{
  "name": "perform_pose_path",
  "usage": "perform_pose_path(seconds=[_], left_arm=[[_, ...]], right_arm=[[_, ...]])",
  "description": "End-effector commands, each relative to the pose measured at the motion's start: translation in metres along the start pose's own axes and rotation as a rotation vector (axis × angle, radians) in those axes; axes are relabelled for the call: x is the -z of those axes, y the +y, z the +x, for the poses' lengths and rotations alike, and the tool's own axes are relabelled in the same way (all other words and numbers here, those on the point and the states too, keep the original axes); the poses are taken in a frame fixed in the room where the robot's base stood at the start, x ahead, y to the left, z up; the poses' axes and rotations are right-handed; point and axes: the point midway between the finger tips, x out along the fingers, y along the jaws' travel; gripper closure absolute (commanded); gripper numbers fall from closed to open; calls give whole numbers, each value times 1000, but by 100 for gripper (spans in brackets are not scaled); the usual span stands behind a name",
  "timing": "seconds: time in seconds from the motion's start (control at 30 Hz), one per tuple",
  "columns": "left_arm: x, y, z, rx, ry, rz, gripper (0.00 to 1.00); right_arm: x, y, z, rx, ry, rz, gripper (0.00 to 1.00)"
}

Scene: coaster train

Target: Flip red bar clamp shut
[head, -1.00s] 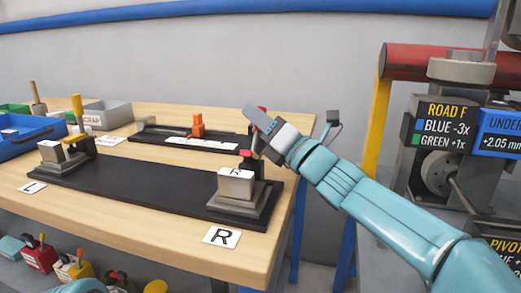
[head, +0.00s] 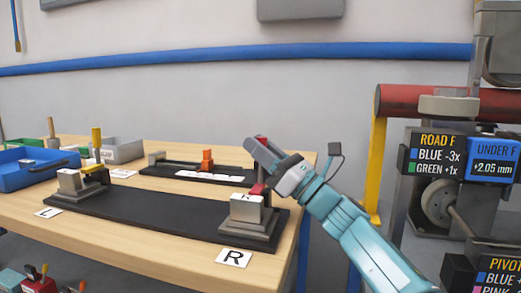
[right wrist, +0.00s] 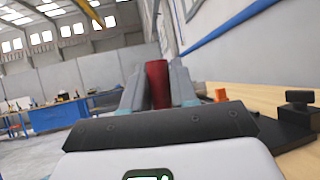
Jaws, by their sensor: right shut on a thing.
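The red bar clamp stands at the R end of the black fixture plate (head: 150,213). Its red handle (head: 261,172) points up behind the silver block (head: 247,207). My right gripper (head: 260,146) is shut on this handle, whose red top shows between the fingers. In the right wrist view the red handle (right wrist: 157,84) stands upright between my two fingers. The clamp's lower part is partly hidden by the silver block and my gripper. At the L end, a yellow clamp handle (head: 97,148) stands upright beside another silver block (head: 71,181). My left gripper is not in view.
A smaller black fixture with an orange part (head: 207,159) lies behind the plate. A blue tray (head: 35,172) and a grey bin (head: 124,150) stand at the left. A machine with a red roller (head: 420,100) stands at the right, beyond the table's right edge.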

Motion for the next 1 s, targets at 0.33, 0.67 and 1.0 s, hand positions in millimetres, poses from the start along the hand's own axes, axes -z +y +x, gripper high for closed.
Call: perform_pose_path(seconds=[0.33,0.67,1.0], left_arm=[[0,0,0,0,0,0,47],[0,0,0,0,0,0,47],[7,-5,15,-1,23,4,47]], right_arm=[[0,1,1,-10,-3,-11,100],[-1,2,0,-8,-3,-10,52],[2,2,-24,-4,-2,-8,52]])
